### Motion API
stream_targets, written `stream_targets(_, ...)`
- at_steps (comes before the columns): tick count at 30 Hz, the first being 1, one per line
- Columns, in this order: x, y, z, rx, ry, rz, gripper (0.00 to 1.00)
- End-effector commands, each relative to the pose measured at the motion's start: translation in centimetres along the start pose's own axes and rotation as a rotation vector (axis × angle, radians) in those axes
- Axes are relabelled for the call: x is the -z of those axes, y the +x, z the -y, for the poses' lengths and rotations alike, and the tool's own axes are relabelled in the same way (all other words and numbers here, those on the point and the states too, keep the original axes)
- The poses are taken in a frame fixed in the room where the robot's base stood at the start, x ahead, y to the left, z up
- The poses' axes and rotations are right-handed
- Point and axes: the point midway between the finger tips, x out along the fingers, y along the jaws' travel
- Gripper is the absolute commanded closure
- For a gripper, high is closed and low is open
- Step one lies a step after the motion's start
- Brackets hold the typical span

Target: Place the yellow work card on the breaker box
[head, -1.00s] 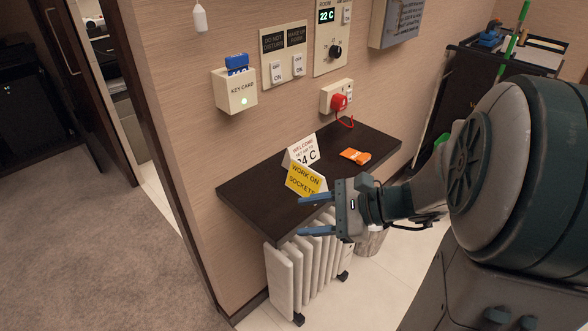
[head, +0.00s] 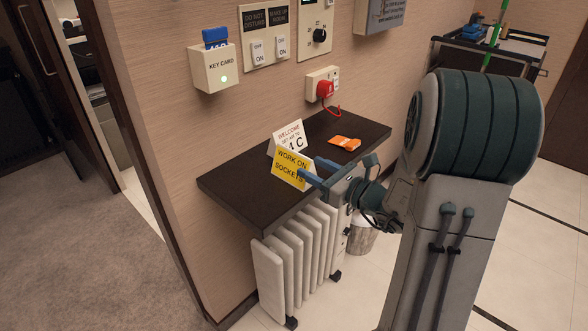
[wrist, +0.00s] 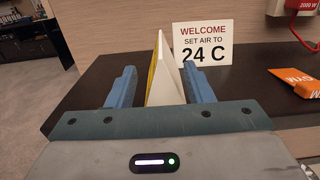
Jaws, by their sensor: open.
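The yellow work card (head: 291,169), a folded tent card reading "WORK ON SOCKETS", stands on the dark shelf (head: 240,190). In the wrist view the card (wrist: 166,78) shows nearly edge-on, yellow face left and white face right. My gripper (head: 314,172) is open at the card's right end. In the wrist view its blue fingers (wrist: 159,82) lie on either side of the card, with gaps visible. A grey box (head: 386,12) on the wall, cut off by the top edge, looks like the breaker box; its label is not readable.
A white welcome card (head: 288,138) stands just behind the yellow card. A red plug (head: 324,89) with a looped cord and a key card holder (head: 214,69) are on the wall above. A white radiator (head: 293,254) stands below.

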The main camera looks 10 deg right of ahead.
Motion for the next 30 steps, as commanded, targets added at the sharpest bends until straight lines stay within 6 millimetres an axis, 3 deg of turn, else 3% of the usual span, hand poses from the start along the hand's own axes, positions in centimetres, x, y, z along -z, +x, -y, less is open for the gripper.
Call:
stream_targets(5,0.1,1.3,0.0,-0.003,0.000,0.000,0.53)
stream_targets(13,0.2,5.1,0.1,-0.003,-0.001,-0.001,0.53)
stream_targets(22,0.1,5.7,0.2,0.000,0.000,0.000,0.53)
stream_targets(23,0.1,5.7,0.2,-0.001,0.000,0.000,0.59)
stream_targets(27,0.1,5.7,0.2,-0.001,0.000,-0.001,0.98)
stream_targets(30,0.1,5.7,0.2,-0.001,-0.001,-0.001,1.00)
